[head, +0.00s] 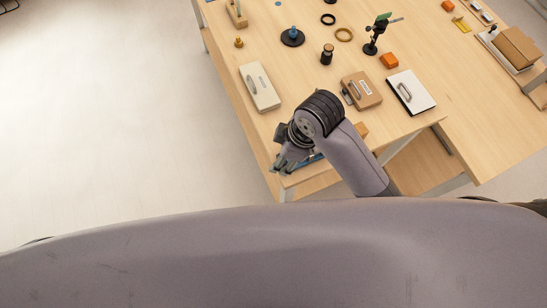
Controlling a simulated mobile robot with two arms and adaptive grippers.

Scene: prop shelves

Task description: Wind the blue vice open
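A strip of blue (316,158), which may be part of the blue vice, shows at the table's near edge. My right arm and gripper cover most of it, so its jaws and handle cannot be made out. My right gripper (283,164) is over the near left corner of the table, just left of the blue strip. Its fingers point down and to the left. They are small and dark, and I cannot tell whether they are open, shut or touching anything. My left gripper is not in view.
The wooden table (300,78) holds a cream box with a handle (259,87), a brown box (362,90), a white panel with a handle (411,92), a dark bottle (327,54) and a black stand (372,40). Open floor lies to the left.

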